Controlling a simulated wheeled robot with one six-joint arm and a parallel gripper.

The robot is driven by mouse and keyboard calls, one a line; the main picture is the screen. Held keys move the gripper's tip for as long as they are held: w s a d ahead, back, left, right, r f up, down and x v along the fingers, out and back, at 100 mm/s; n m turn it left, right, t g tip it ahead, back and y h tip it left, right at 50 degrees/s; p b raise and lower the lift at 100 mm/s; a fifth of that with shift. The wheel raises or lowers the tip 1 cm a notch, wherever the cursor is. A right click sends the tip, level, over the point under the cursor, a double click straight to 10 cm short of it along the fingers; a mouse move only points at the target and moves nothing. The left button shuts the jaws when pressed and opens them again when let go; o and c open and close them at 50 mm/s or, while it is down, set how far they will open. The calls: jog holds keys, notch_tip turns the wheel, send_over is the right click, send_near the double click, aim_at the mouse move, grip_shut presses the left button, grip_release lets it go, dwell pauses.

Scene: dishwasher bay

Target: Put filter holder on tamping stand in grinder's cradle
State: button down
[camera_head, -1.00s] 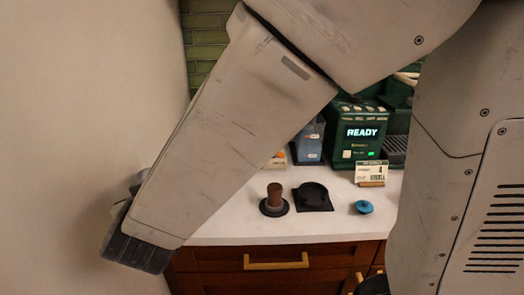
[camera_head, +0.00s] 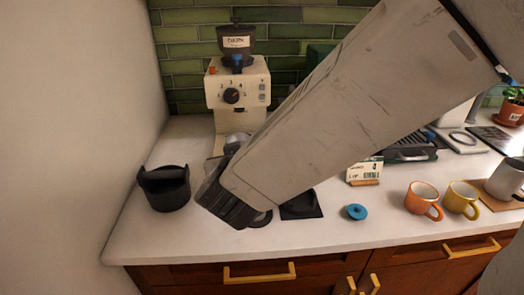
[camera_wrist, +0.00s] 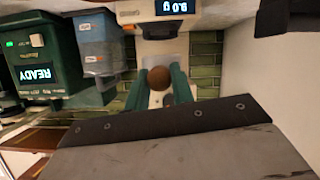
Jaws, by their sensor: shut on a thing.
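In the wrist view my gripper (camera_wrist: 160,73) has two green fingers shut around a brown rounded handle end, which looks like that of the filter holder (camera_wrist: 159,77). The rest of the holder is mostly hidden. The cream grinder (camera_head: 238,88) with its dark hopper stands at the back left in the head view. My wrist is in front of its lower part, so the cradle and the contact there cannot be made out. The black tamping stand (camera_head: 301,207) lies on the counter right of my wrist, partly covered by my arm, with no holder visible on it.
A black knock bin (camera_head: 165,188) stands left of my wrist near the wall. A blue round tool (camera_head: 356,212), a small sign (camera_head: 365,171), an orange mug (camera_head: 423,198) and a yellow mug (camera_head: 461,197) are to the right. The green machine (camera_wrist: 38,60) and a blue-grey container (camera_wrist: 97,45) show in the wrist view.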

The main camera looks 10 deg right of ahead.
aim_at(240, 137)
jog(key=shift+w+d+f, duration=0.15)
jog(key=shift+w, duration=0.45)
jog(key=x, duration=0.3)
jog(key=r+x, duration=0.1)
jog(key=x, duration=0.3)
jog(key=w+r+x, duration=0.1)
jog(key=x, duration=0.2)
jog(key=shift+w, duration=0.15)
jog(key=shift+w+f, duration=0.1)
jog(key=shift+f, duration=1.15)
jog(key=shift+f, duration=0.3)
jog(key=c, duration=1.1)
grip_release()
